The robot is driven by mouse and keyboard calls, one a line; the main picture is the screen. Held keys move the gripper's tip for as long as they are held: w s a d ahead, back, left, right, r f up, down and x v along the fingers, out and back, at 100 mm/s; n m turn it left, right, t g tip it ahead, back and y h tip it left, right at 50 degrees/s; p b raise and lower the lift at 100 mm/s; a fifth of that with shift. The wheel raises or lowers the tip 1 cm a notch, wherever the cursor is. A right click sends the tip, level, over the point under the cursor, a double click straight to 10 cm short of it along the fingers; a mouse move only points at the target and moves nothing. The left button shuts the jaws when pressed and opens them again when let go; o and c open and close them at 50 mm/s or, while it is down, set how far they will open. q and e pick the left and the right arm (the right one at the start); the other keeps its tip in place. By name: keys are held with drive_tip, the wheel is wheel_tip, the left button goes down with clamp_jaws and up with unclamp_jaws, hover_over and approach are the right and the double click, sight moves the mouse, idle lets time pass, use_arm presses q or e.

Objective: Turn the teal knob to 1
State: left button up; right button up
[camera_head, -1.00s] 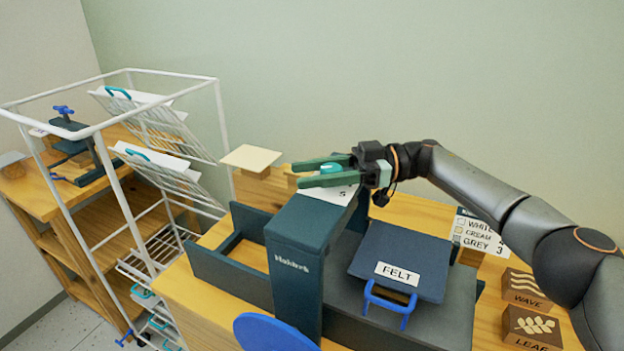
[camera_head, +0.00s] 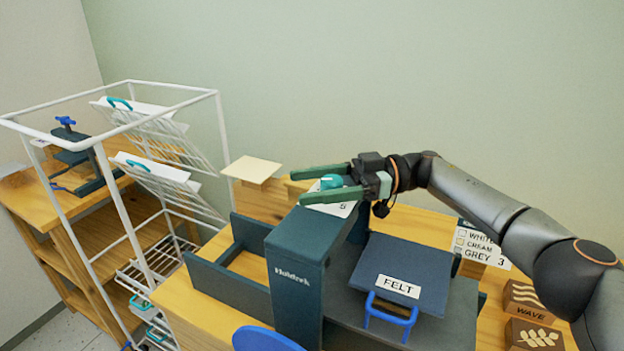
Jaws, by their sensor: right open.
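The teal knob (camera_head: 331,181) sits on top of the dark blue press (camera_head: 293,262), on a white dial plate (camera_head: 342,208) where a "5" or "S"-like mark shows. My right gripper (camera_head: 297,186) comes in from the right with its green fingers open. The fingers point left, one on the far side and one on the near side of the knob. The knob is between them, and I cannot tell whether either finger touches it. The rest of the dial is hidden by the near finger. My left gripper is not in view.
A felt board (camera_head: 402,273) with a blue handle lies on the press bed. A paper-grade sign (camera_head: 482,246) and stamp blocks (camera_head: 533,335) stand at right. A white wire drying rack (camera_head: 219,130) stands at left. A cream sheet (camera_head: 251,169) lies behind.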

drive_tip(key=shift+r, duration=0.45)
wheel_tip(320, 180, up, 2)
drive_tip(key=shift+s+r, duration=0.1)
drive_tip(key=shift+r, duration=0.1)
drive_tip(key=s+r, duration=0.9)
drive_tip(key=s, duration=0.4)
drive_tip(key=shift+s+d+r+b, duration=0.3)
drive_tip(key=shift+s+d+b, duration=0.1)
